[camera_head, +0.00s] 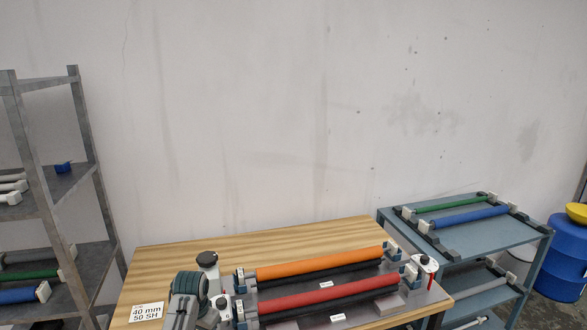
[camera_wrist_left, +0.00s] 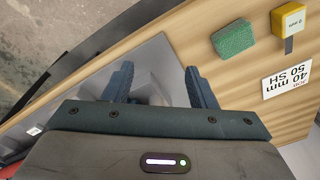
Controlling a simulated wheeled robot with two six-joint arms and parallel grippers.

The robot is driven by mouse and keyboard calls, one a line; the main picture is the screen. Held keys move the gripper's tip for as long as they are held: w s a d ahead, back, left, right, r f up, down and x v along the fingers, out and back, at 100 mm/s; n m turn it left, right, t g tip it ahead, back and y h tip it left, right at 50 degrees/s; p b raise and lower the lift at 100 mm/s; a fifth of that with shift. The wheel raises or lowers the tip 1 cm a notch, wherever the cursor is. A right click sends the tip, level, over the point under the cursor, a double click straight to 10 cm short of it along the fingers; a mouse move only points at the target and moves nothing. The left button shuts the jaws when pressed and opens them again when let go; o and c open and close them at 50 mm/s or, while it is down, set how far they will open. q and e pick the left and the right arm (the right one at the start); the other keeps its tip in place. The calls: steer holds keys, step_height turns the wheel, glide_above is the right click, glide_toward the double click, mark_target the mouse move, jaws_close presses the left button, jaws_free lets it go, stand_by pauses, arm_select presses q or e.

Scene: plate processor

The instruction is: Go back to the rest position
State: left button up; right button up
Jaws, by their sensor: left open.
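My left gripper (camera_wrist_left: 158,84) is open in the left wrist view, its two dark blue fingers apart. No object is clearly held between them. Below it are a grey surface and the edge of the wooden table (camera_wrist_left: 195,35). I cannot clearly make out this gripper in the head view. My right gripper is in neither view. On the table (camera_head: 160,259) in the head view stands the plate processor with an orange roller (camera_head: 318,263) and a red roller (camera_head: 328,291).
A green sponge (camera_wrist_left: 234,39) and a yellow block (camera_wrist_left: 288,19) lie near the "40 mm 50 SH" label (camera_wrist_left: 287,79). A grey shelf (camera_head: 85,140) stands left. A blue rack (camera_head: 470,257) with rollers and blue barrels (camera_head: 563,262) stand right. The wall behind is bare.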

arm_select(q)
steer(key=s+a+f+n+t, duration=0.1)
steer(key=s+f, duration=0.2)
steer(key=s, duration=0.8)
steer(key=s+a+f+n, duration=0.1)
steer(key=s+f, duration=0.2)
steer(key=s, duration=0.8)
steer(key=s+r+t, duration=0.1)
steer(key=s+r, duration=0.3)
steer(key=s, duration=0.6)
steer(key=s+r+t, duration=0.1)
steer(key=s+r, duration=0.2)
steer(key=s, duration=0.6)
step_height(320, 180, down, 34)
steer(key=w+a+n+g+b, duration=0.1)
steer(key=a+g+b, duration=0.1)
steer(key=b, duration=0.4)
steer(key=s+f+b, duration=0.2)
steer(key=s+f, duration=0.7)
steer(key=f, duration=0.4)
steer(key=s+a+f+b, duration=0.1)
steer(key=s+f+b, duration=0.2)
steer(key=s+f, duration=0.7)
step_height(320, 180, down, 4)
steer(key=shift+s+a+r+g+y, duration=0.1)
steer(key=shift+s+a+g+y, duration=0.1)
steer(key=shift+a+g+y, duration=0.15)
